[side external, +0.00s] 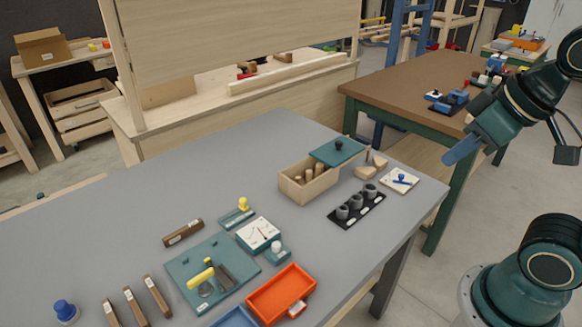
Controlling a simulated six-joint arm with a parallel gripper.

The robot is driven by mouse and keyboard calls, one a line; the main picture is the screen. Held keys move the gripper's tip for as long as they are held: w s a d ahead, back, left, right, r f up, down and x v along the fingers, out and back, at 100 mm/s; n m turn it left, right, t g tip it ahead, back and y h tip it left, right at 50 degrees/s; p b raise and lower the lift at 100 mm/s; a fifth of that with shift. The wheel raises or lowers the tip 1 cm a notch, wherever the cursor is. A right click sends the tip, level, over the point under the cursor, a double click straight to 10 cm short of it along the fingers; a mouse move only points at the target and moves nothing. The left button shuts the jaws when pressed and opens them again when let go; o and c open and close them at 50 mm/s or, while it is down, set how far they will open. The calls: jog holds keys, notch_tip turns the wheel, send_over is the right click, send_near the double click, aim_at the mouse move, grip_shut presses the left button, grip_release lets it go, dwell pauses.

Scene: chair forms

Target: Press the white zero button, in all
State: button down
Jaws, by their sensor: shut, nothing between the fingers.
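A white rounded knob (277,246), which looks like the white button, stands on a small teal base beside the gauge.
A teal board (206,272) with a yellow handle lies left of the gauge, and an orange tray (282,294) lies in front. A yellow knob (243,204) stands behind. A wooden box (308,182) and black rack (357,206) stand right.

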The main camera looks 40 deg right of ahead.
dwell(0.6)
jog(key=m+t+y, duration=0.2)
jog(key=y, duration=0.3)
send_over(281, 251)
notch_tip(281, 251, down, 17)
jog(key=shift+f, duration=0.2)
jog(key=shift+f, duration=0.1)
jog(key=shift+f, duration=4.25)
